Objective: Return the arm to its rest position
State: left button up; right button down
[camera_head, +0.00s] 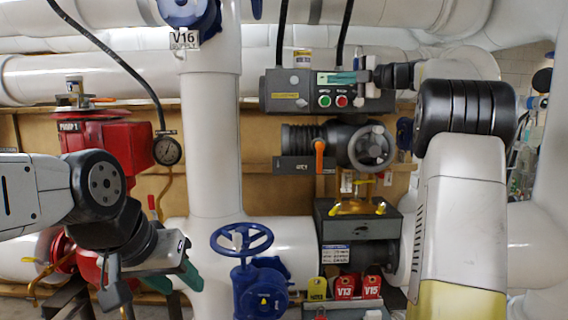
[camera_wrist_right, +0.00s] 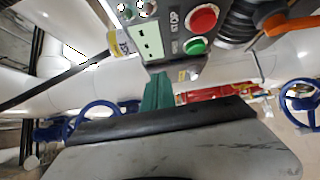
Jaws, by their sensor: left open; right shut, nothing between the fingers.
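My right arm (camera_head: 462,200) comes up from the lower right and bends at a dark elbow. Its gripper (camera_head: 325,78) points left across the front of a grey control box (camera_head: 275,90), just above the green button (camera_head: 324,101) and red button (camera_head: 342,101). I cannot tell whether it touches the box. In the right wrist view its green fingers (camera_wrist_right: 158,92) are closed together and empty, with the green button (camera_wrist_right: 195,46) and red button (camera_wrist_right: 203,18) beyond. My left gripper (camera_head: 152,284) is open and empty at the lower left, fingers spread, pointing downward.
A blue handwheel valve (camera_head: 242,240) stands right of my left gripper. A red pump (camera_head: 105,145) and a gauge (camera_head: 167,150) are above it. A valve actuator with an orange lever (camera_head: 319,150) sits below the control box. White pipes (camera_head: 212,150) surround everything.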

notch_tip(320, 180, up, 6)
jog(key=s+d+m+t+h, duration=0.1)
jog(key=s+d+m+t, duration=0.1)
jog(key=m+t, duration=0.25)
jog(key=s+d+f+m+t+h, duration=0.1)
jog(key=s+d+m+t+h, duration=0.4)
jog(key=m+h, duration=0.75)
jog(key=s+a+f+m+g+y, duration=0.1)
jog(key=s+a+f+m+g, duration=0.2)
jog(key=s+f, duration=0.8)
jog(key=s+a+f+m+g, duration=0.3)
jog(key=s+a+f+g, duration=0.3)
jog(key=s+f, duration=0.5)
jog(key=s+a+f+m+g+y, duration=0.1)
jog(key=s+a+f+m+g, duration=0.3)
jog(key=f, duration=1.5)
jog(key=s+a+g, duration=0.1)
jog(key=s+g, duration=0.2)
jog(key=s, duration=0.3)
jog(key=shift+s+a+y, duration=0.3)
jog(key=shift+s+y, duration=0.05)
jog(key=shift+s, duration=0.05)
